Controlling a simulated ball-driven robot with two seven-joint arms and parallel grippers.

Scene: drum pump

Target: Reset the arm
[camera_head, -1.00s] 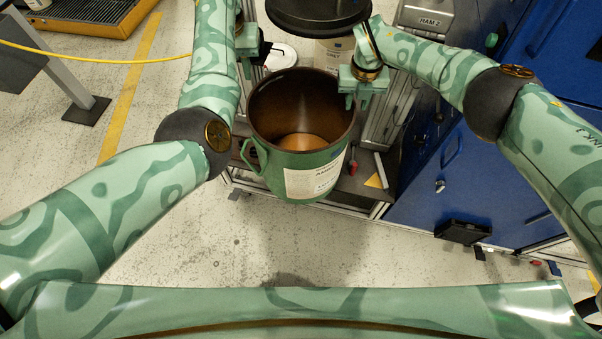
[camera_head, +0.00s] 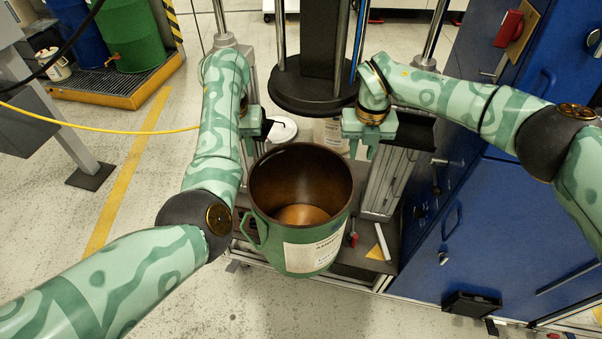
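My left gripper (camera_head: 254,142) is at the upper left of the green drum (camera_head: 318,261), beside the press frame. Its fingers are partly hidden by my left arm, so its opening is unclear. My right gripper (camera_head: 364,149) hangs above the right side of the drum's far rim, its two fingers apart and nothing seen between them. The drum stands open-topped and upright, brown inside, with a white label on its front and a handle on its left.
The black round press plate (camera_head: 312,92) hangs behind the drum between metal posts. A white lid (camera_head: 283,130) lies behind the drum. Blue cabinets (camera_head: 480,217) close off the right side. A yellow cable (camera_head: 100,129) crosses the left.

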